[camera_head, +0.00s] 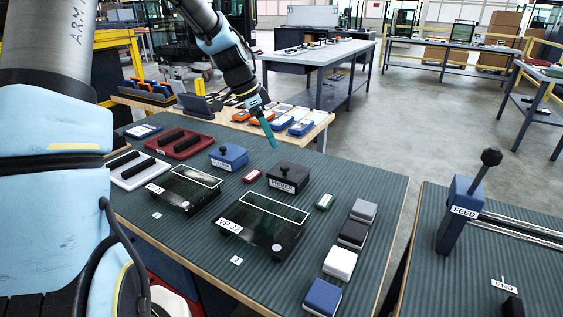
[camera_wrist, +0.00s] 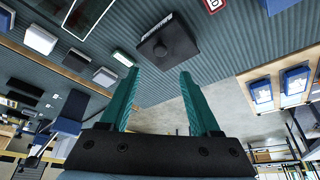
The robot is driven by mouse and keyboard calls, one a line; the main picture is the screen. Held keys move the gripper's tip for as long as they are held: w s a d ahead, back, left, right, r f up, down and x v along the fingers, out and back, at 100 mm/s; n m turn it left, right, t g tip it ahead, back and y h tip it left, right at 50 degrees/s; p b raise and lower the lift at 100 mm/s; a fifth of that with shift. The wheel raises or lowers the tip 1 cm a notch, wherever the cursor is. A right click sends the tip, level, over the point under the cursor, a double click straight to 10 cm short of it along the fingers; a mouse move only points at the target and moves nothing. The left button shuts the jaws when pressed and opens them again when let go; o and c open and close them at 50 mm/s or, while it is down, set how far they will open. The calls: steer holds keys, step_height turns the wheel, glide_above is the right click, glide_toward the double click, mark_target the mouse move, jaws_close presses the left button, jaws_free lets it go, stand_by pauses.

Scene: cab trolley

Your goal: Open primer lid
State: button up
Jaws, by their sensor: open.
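The black primer box (camera_head: 290,183) stands on the ribbed green mat, with a white label on its front. Its black lid (camera_head: 297,174) lies on top and carries a round knob (camera_head: 284,168). In the wrist view the lid (camera_wrist: 178,38) and knob (camera_wrist: 160,51) are seen from above, just beyond my fingertips. My gripper (camera_head: 271,144) has teal fingers and is in the air above and behind the box. In the wrist view my gripper (camera_wrist: 160,74) is open, with nothing between its fingers and the knob ahead of the gap.
A blue knobbed box (camera_head: 229,157) stands left of the primer box, with a small red item (camera_head: 252,176) between them. A green-white item (camera_head: 325,201) is to the right. Black glass-topped panels (camera_head: 263,224) lie in front. Several coloured blocks (camera_head: 340,262) line the right edge.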

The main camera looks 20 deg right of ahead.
mark_target(285, 166)
steer(key=p+x, duration=0.2)
steer(key=x, duration=0.8)
steer(key=shift+f, duration=0.25)
jaws_close()
stand_by(1.0)
